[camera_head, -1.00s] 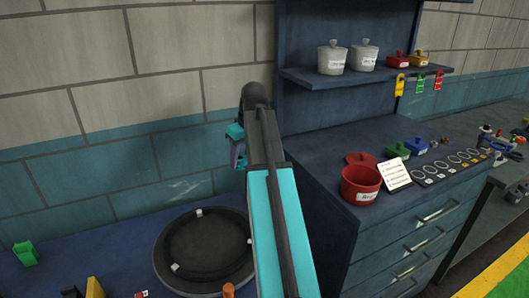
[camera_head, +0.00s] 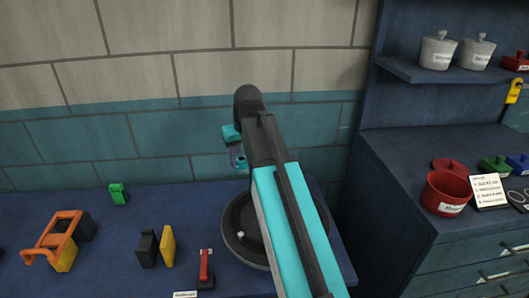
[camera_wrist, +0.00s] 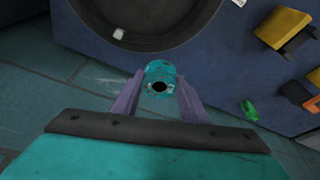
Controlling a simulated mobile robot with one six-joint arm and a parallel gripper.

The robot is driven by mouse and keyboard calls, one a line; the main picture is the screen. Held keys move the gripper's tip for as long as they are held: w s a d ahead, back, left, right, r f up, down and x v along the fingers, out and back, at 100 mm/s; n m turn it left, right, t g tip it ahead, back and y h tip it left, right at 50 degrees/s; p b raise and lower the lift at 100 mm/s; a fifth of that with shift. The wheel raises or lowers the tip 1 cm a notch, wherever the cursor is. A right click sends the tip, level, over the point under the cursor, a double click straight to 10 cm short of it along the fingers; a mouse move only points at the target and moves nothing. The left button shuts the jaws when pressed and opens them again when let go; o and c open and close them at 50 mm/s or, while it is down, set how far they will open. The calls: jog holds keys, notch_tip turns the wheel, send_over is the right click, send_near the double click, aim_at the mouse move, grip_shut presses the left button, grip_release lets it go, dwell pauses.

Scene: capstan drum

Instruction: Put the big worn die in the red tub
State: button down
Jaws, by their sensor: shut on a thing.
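My gripper (camera_wrist: 159,84) has its purple fingers closed on a teal, blotchy, rounded piece with a dark hole, which looks like the worn die (camera_wrist: 160,68). In the head view my gripper (camera_head: 238,157) is small and partly hidden behind my arm, above the back of the blue bench; the held piece is not clear there. The red tub (camera_head: 446,192) stands open on the dark blue cabinet at the right, with a white label on its front. My gripper is well to the left of it. The tub's inside is mostly hidden.
A red lid (camera_head: 456,166), a white list card (camera_head: 488,190) and a green lidded box (camera_head: 495,165) are near the tub. A shelf with grey pots (camera_head: 437,52) hangs above. A dark round drum (camera_head: 241,247) sits on the bench below my arm, with an orange frame (camera_head: 52,236) at left.

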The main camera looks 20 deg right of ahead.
jog(key=a+f, duration=0.1)
jog(key=a, duration=0.8)
jog(key=shift+a, duration=0.4)
jog(key=shift+f, duration=0.1)
